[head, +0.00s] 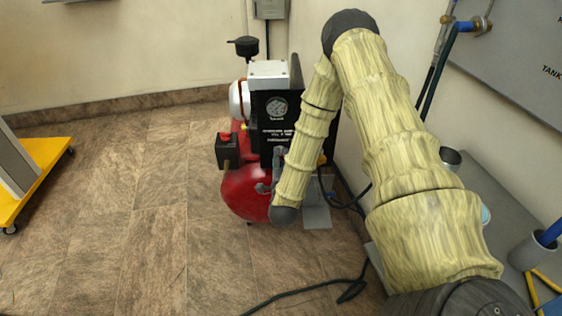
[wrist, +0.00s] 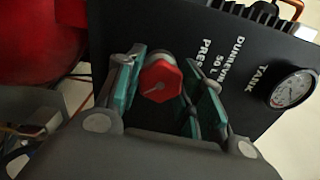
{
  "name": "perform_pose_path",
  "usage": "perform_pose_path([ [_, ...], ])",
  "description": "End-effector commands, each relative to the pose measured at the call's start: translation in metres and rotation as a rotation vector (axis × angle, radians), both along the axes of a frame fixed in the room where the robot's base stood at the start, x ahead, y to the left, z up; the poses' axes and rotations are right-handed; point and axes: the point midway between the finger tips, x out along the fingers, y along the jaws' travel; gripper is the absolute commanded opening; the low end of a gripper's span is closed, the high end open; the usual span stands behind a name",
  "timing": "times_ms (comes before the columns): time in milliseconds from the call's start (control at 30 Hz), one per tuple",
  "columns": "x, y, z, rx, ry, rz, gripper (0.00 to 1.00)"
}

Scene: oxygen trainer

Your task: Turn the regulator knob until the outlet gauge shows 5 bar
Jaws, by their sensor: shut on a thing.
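The regulator knob (wrist: 161,84) is a red, many-sided knob with a short white mark on its face, set on the black panel (wrist: 235,60). In the wrist view it sits between the teal-padded fingers of my gripper (wrist: 164,78), which is shut on it. A round white gauge (wrist: 293,88) is beside the word TANK at the right; its needle reading is too small to tell. A gauge face (head: 276,107) also shows on the black panel in the head view. I cannot make out a gauge marked as the outlet. My arm hides part of the panel in the head view.
The red compressor tank (head: 245,192) stands on the tiled floor near the wall. A black cable (head: 300,291) runs across the floor. A grey bench (head: 480,190) is at the right, a yellow cart (head: 45,160) at the left. Floor between cart and compressor is clear.

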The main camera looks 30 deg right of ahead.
Motion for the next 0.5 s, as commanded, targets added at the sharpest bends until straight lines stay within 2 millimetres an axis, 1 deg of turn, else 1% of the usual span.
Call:
perform_pose_path([
  [33,-0.0021,-0.0025,-0.004,0.036,-0.018,-0.006,0.14],
  [500,-0.0022,-0.0024,-0.0051,0.348,-0.209,-0.007,0.14],
])
